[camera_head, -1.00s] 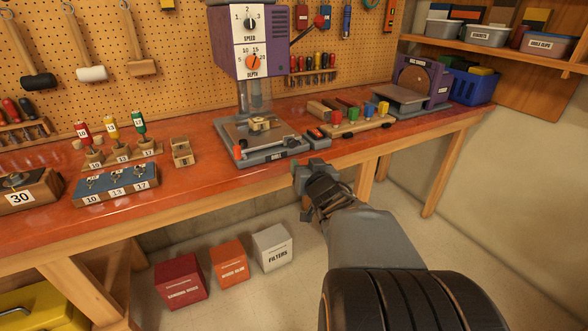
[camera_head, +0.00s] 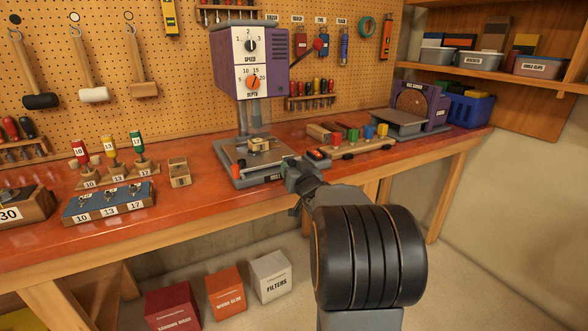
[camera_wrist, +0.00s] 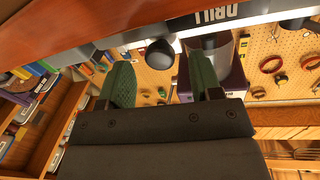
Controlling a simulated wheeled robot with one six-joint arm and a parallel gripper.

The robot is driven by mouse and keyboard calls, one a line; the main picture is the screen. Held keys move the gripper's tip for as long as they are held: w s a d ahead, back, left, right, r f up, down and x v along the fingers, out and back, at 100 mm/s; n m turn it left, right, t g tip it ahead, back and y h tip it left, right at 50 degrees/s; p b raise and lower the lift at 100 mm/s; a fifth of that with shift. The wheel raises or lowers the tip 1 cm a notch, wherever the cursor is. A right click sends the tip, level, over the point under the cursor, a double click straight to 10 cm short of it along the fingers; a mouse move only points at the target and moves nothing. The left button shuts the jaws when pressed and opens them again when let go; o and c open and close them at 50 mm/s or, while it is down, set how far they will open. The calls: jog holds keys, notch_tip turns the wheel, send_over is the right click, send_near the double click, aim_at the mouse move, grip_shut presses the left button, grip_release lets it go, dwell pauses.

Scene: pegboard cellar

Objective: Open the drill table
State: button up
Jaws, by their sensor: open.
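The drill press (camera_head: 248,65) stands on the red bench, with a purple and white head marked SPEED and DEPTH. Its grey drill table (camera_head: 238,176) sits below the head, with a small wooden block (camera_head: 259,145) on top. In the wrist view, the table's front edge with its DRILL label (camera_wrist: 217,15) shows at the top, and a dark round knob (camera_wrist: 160,53) sits beyond and between my fingers. My gripper (camera_head: 290,166) is open at the table's front right corner and partly hides it. In the wrist view, my gripper (camera_wrist: 163,78) has two green fingers spread apart, with nothing held.
An orange-buttoned switch box (camera_head: 318,154) and a wooden rack of coloured pieces (camera_head: 352,143) stand right of the drill. A disc sander (camera_head: 413,105) is farther right. Boxes (camera_head: 270,275) lie on the floor under the bench.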

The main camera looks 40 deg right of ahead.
jog(key=shift+w+d, duration=0.15)
jog(key=shift+w, duration=0.55)
grip_shut()
